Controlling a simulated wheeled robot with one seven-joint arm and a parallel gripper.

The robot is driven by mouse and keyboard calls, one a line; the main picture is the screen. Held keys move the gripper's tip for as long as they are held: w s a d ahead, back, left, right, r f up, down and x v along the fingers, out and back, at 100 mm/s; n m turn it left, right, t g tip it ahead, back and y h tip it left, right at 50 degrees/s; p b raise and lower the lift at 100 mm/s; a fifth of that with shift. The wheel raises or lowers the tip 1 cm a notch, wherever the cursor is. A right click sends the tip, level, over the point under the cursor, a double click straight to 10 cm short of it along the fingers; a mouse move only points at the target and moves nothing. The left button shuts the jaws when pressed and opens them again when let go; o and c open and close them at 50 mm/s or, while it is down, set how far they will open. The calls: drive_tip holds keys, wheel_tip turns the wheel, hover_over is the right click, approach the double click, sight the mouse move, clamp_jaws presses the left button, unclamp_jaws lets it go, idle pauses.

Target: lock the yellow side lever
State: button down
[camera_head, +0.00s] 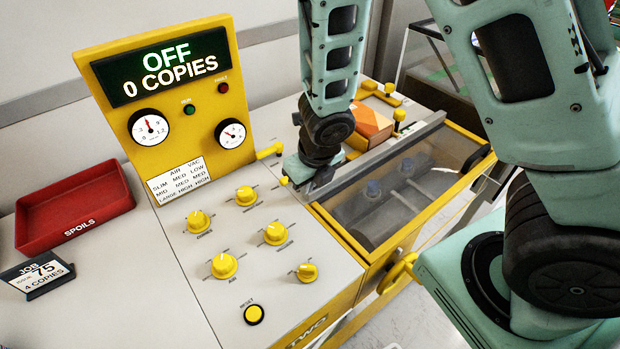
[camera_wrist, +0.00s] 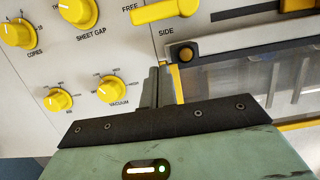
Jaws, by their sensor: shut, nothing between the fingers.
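The yellow side lever (camera_wrist: 165,11) is at the top of the wrist view, above the word SIDE. Its left end lies by the word FREE; no LOCK label shows. In the head view only a small yellow tip (camera_head: 283,181) shows beside my gripper, which hides the rest. My gripper (camera_head: 301,174) is low over the panel at the lever. In the wrist view its fingers (camera_wrist: 154,76) are shut with nothing between them. They are below the lever in the picture, left of a dark knob (camera_wrist: 185,53). Contact cannot be told.
Several yellow knobs (camera_head: 245,195) stand on the panel left of my gripper. Another yellow lever (camera_head: 270,151) lies just behind it. A grey bar (camera_head: 400,142) and a clear-covered bay (camera_head: 395,200) are to the right. A red spoils tray (camera_head: 75,205) sits far left.

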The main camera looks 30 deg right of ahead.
drive_tip(key=shift+x, duration=1.05)
drive_tip(key=w+p, duration=0.2)
drive_tip(key=w, duration=0.1)
drive_tip(key=shift+a+r+p, duration=0.25)
drive_tip(key=shift+p, duration=0.15)
drive_tip(key=shift+w+a+f, duration=0.15)
drive_tip(key=shift+w+f, duration=0.05)
drive_tip(key=shift+w, duration=0.25)
